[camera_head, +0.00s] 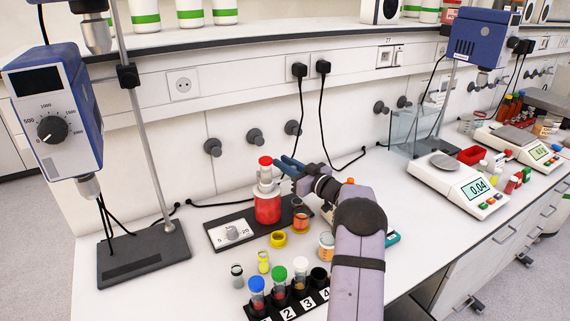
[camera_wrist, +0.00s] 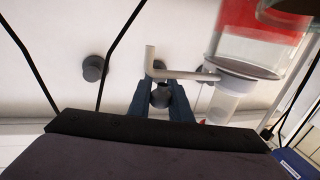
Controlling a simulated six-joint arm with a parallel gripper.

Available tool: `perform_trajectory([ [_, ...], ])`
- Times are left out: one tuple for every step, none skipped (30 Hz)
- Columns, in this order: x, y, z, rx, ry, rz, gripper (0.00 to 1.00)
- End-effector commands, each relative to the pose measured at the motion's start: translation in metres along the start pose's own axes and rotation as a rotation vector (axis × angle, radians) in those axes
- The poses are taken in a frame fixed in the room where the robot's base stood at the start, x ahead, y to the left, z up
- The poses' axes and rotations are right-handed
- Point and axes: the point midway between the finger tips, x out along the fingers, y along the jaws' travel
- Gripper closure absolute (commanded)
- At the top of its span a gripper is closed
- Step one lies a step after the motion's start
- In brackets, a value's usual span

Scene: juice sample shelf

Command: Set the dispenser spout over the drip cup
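In the wrist view the dispenser (camera_wrist: 257,48) appears upside down at upper right. Its pale bent spout (camera_wrist: 185,75) runs left from the neck, just beyond my fingertips. My gripper (camera_wrist: 161,88) is open, with a gap between its blue fingers; contact with the spout is unclear. In the head view my gripper (camera_head: 287,166) is right of the dispenser's top and hides the spout. A small yellow cup (camera_head: 278,239) sits in front; I cannot tell whether it is the drip cup.
An amber-filled jar (camera_head: 301,217) stands close to the dispenser's right. A black numbered rack (camera_head: 290,307) with capped tubes is in front. A stirrer stand (camera_head: 143,255) is at left. A scale (camera_head: 459,184) stands at right.

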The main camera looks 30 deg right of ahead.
Motion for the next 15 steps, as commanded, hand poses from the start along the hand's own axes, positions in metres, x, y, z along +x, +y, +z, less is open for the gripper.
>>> perform_trajectory([
  [0.0009,0.0001,-0.0043,-0.004,0.007,0.000,0.73],
  [0.0010,0.0000,-0.0042,-0.004,0.007,0.000,0.65],
  [0.0009,0.0000,-0.0039,-0.003,0.006,0.000,0.63],
  [0.0009,-0.0001,-0.0036,-0.003,0.006,0.000,0.63],
  [0.0008,-0.0001,-0.0034,-0.003,0.006,0.000,0.63],
  [0.0008,-0.0001,-0.0031,-0.003,0.005,0.000,0.63],
  [0.0008,-0.0001,-0.0029,-0.002,0.005,0.000,0.63],
  [0.0007,-0.0001,-0.0027,-0.002,0.004,0.000,0.63],
  [0.0007,-0.0001,-0.0024,-0.002,0.004,0.000,0.63],
  [0.0006,-0.0001,-0.0023,-0.002,0.004,0.000,0.63],
  [0.0003,-0.0001,-0.0021,-0.002,0.004,0.000,0.63],
  [-0.0004,0.0000,-0.0018,-0.002,0.003,0.001,0.63],
  [-0.0013,0.0002,-0.0016,-0.001,0.003,0.001,0.63],
  [-0.0026,0.0004,-0.0014,-0.001,0.003,0.001,0.63],
  [-0.0050,0.0007,-0.0011,-0.001,0.003,0.002,0.63],
])
